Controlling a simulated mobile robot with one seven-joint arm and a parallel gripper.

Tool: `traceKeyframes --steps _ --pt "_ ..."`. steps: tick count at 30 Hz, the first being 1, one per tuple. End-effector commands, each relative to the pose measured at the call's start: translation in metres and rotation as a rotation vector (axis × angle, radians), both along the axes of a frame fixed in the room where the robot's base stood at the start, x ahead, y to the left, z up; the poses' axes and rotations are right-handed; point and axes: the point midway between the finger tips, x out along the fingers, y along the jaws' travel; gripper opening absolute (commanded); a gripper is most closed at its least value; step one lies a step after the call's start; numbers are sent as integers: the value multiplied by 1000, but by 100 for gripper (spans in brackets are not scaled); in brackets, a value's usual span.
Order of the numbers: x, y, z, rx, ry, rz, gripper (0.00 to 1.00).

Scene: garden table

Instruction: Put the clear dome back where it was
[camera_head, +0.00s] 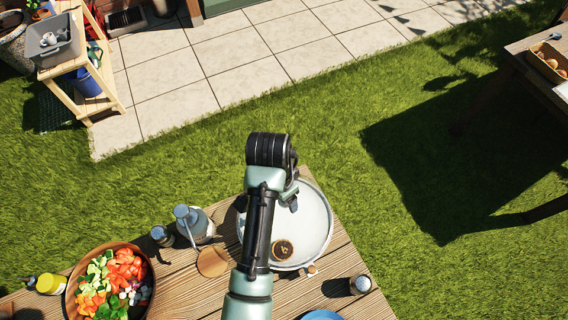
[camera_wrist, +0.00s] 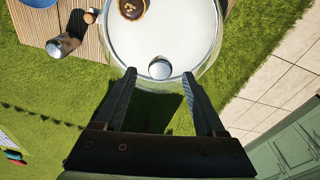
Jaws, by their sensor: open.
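The clear dome (camera_wrist: 215,50) shows as a glassy ring around a round white stand (camera_head: 318,225) on the wooden table. It appears to sit over the stand, but its seating at the rim is not clear. A round silver knob (camera_wrist: 160,69) on its top shows in the wrist view. A dark round pastry with a golden mark (camera_head: 283,249) lies on the stand. My gripper (camera_wrist: 159,78) is open, with one fingertip on each side of the knob in the wrist view. Whether the fingers touch the knob cannot be told. My arm hides the left part of the stand in the head view.
Left of the stand are a wooden disc (camera_head: 213,262), a grey bottle (camera_head: 194,224) and a bowl of chopped vegetables (camera_head: 74,297). A metal shaker (camera_head: 360,285) and a blue plate (camera_head: 321,315) are near the front right. Grass lies beyond the table.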

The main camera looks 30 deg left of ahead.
Motion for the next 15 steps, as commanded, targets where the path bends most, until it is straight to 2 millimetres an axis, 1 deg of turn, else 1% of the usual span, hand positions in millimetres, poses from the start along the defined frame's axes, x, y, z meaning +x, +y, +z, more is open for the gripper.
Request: traceKeyframes --steps 7,9,12,15 --pt "-5 4 56 4 -8 0 72" --pt "-7 4 78 2 -4 1 72" --pt "-10 5 92 -1 1 1 72" --pt "-10 5 98 0 0 1 72"
